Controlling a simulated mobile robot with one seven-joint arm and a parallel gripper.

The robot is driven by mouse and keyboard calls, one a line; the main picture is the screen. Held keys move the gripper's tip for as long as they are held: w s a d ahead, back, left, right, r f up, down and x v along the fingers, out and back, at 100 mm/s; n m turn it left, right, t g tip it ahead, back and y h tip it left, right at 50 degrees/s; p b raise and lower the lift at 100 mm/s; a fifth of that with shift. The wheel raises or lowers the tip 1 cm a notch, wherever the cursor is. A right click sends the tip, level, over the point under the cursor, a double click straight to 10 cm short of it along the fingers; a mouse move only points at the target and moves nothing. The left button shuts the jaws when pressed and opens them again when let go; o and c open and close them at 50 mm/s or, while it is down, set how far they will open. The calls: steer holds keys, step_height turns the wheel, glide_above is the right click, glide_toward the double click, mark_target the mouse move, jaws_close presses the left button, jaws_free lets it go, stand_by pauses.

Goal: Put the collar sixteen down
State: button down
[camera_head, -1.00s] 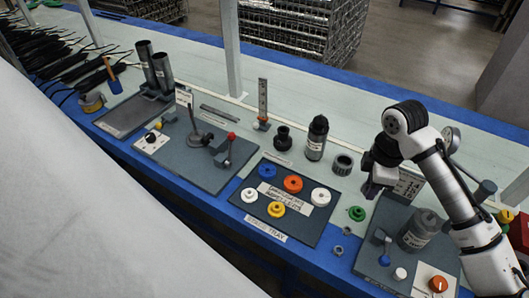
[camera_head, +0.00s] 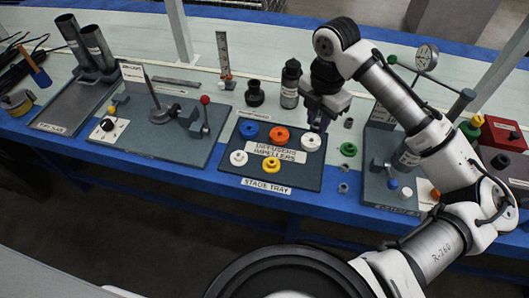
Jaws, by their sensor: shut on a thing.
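My gripper (camera_head: 318,124) points down over the back right corner of the stage tray (camera_head: 228,172), close behind the white impeller at the right. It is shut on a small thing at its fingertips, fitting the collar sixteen. The dark fingers mostly hide this piece, so its shape and marking cannot be read. I cannot tell whether it touches anything below. The stage tray carries blue (camera_head: 249,131), orange (camera_head: 280,135), yellow (camera_head: 271,165) and white (camera_head: 311,142) round parts, with another white one (camera_head: 238,158) at front left.
A dark bottle (camera_head: 291,85) and a black fitting (camera_head: 254,94) stand just left of my gripper. A green part (camera_head: 348,149) and small nuts (camera_head: 343,187) lie right of the tray. A gauge stand (camera_head: 426,57) is at the right. A mat with a red-knobbed lever (camera_head: 205,100) lies left.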

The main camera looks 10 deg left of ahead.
mark_target(305, 172)
step_height(305, 172, down, 20)
steer(key=shift+p, duration=0.5)
steer(key=shift+f, duration=0.15)
steer(key=c, duration=1.2)
jaws_free()
step_height(305, 172, up, 12)
steer(key=shift+r+b, duration=0.15)
steer(key=shift+b, duration=0.15)
steer(key=shift+a, duration=0.1)
